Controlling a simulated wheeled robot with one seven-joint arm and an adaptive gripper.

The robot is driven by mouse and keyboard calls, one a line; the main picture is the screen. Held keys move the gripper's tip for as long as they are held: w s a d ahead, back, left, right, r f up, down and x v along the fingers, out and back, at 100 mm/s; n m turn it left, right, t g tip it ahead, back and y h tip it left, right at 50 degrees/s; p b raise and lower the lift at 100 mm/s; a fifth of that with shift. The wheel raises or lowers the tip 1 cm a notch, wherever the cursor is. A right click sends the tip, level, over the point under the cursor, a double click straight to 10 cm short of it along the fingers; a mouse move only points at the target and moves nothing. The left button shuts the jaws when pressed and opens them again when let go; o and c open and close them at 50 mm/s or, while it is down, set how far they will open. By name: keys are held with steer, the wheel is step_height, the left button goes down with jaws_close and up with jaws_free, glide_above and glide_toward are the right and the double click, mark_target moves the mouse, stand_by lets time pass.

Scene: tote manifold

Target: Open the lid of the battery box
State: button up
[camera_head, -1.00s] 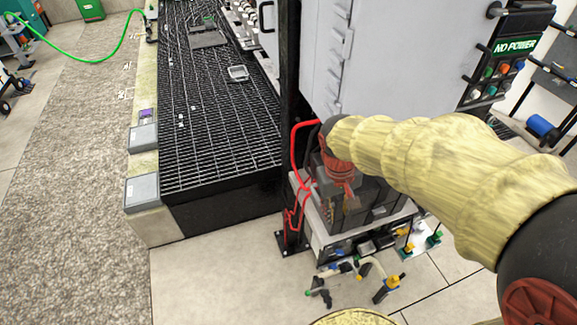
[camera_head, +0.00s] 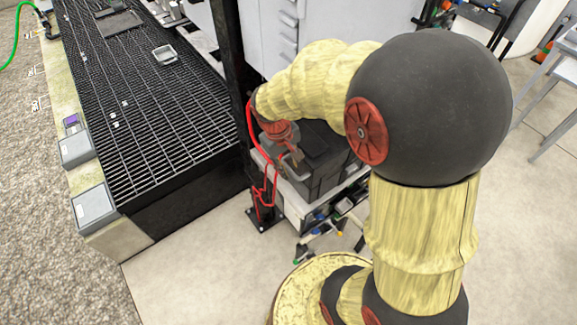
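The battery box (camera_head: 325,172) is a dark grey box on a light shelf at the foot of the grey cabinet. Its top looks closed, though my arm hides part of it. My gripper (camera_head: 292,160), with a red-orange body and brownish fingers, is at the left end of the box, close to its upper edge. I cannot tell whether it touches the box or the lid. The fingers are small and partly blurred, so their opening is unclear.
A red cable (camera_head: 252,135) loops down just left of my gripper. A black post (camera_head: 230,50) stands behind it. The grey cabinet (camera_head: 330,22) rises behind the box. A black grating platform (camera_head: 150,110) lies to the left. Fittings (camera_head: 325,222) lie in front of the shelf.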

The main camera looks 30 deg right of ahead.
steer(key=shift+f, duration=0.3)
steer(key=shift+c, duration=0.5)
jaws_close()
